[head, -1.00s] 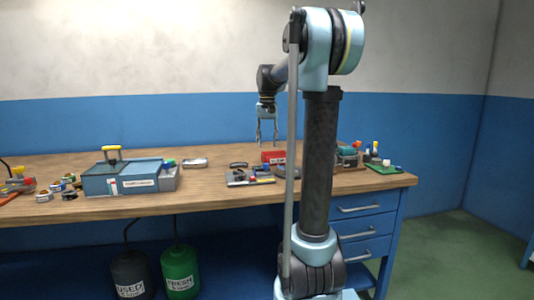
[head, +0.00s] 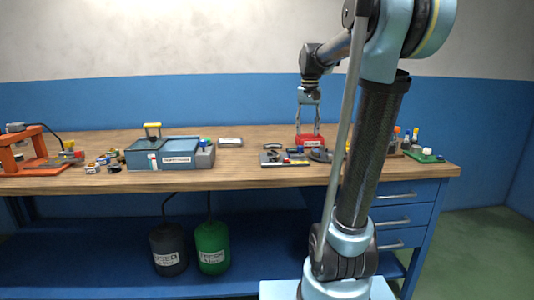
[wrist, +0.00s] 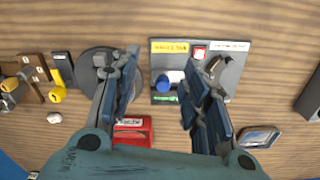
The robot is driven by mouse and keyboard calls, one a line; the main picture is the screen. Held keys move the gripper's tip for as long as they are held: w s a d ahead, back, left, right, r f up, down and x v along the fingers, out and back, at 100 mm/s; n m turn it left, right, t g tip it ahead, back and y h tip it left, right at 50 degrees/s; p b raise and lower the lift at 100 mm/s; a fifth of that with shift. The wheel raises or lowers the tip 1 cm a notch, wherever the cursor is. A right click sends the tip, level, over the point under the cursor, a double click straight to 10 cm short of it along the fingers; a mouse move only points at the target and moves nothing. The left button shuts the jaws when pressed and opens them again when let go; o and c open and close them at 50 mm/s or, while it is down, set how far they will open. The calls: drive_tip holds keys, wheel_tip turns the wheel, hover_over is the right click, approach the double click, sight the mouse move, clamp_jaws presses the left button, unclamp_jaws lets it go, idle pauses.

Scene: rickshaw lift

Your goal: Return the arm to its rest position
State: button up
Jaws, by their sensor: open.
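My arm leans over the workbench (head: 240,180), its column tilted to the right in the head view. My gripper (head: 309,128) hangs pointing down at the end of it, in front of the blue wall stripe. In the head view its fingertips overlap a red box (head: 310,142); the gap between them is hard to judge. In the wrist view my gripper (wrist: 160,88) is open, its two fingers spread with nothing between them. The red box (wrist: 132,131) shows beside the left finger there, and bare wood and a grey plate (wrist: 168,55) lie below.
A blue bin unit (head: 165,160) with a yellow handle stands left of centre. An orange press (head: 40,165) is at far left. Small parts lie on a green board (head: 423,155) at right. Black (head: 168,250) and green (head: 212,248) canisters stand under the bench.

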drive_tip(key=s+d+f+n+t, duration=0.1)
drive_tip(key=s+f, duration=2.3)
drive_tip(key=s, duration=0.3)
drive_tip(key=shift+s+d+f+n+t, duration=0.2)
drive_tip(key=shift+s+n+t, duration=0.1)
drive_tip(key=shift+n+t, duration=0.1)
drive_tip(key=shift+w+f, duration=0.2)
drive_tip(key=shift+w, duration=0.25)
